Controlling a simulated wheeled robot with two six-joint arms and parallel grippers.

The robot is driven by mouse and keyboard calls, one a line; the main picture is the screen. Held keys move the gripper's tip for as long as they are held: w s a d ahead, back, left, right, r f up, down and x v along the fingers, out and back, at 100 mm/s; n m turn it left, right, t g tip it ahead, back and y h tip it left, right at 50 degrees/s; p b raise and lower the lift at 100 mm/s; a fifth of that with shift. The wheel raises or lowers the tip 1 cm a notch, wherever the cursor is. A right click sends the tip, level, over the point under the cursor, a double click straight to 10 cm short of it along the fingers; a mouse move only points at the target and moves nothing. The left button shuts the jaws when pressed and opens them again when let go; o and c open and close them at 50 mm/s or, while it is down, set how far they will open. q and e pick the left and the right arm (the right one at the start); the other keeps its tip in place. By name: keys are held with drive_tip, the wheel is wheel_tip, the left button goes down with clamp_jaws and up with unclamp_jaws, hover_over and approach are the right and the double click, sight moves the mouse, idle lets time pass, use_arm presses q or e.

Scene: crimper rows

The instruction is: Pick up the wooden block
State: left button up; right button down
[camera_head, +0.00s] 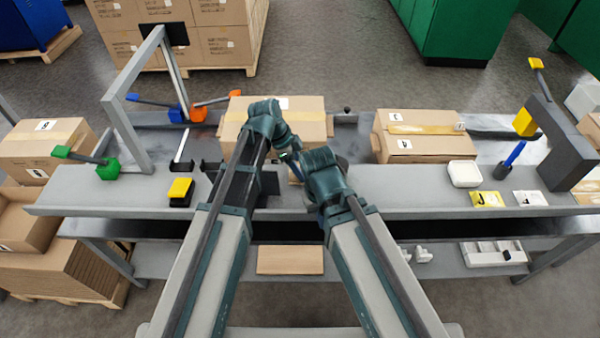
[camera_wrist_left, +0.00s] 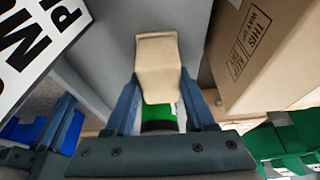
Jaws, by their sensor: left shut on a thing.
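The wooden block (camera_wrist_left: 158,62) is a tan, waisted piece in the left wrist view. It stands between the two blue fingers of my left gripper (camera_wrist_left: 158,88), which is shut on it. A green and black part shows just below the block between the fingers; I cannot tell if it belongs to the block. In the head view my left wrist bends down over the middle of the bench, and the arms mostly hide the block and left gripper. My right arm's wrist is close beside it on the right; its fingers cannot be made out.
A cardboard box (camera_head: 312,117) stands behind my wrists, another (camera_head: 420,140) to the right. A grey frame (camera_head: 113,115) rises at left, a dark grey arch (camera_head: 565,150) at right. A white dish (camera_head: 464,173) and a yellow-and-black item (camera_head: 180,190) lie on the bench (camera_head: 400,195).

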sight(300, 166)
use_arm(q)
clamp_jaws()
wheel_tip(300, 166, up, 10)
drive_tip(key=p, duration=1)
drive_tip(key=shift+o, duration=1)
unclamp_jaws()
drive_tip(key=c, duration=0.6)
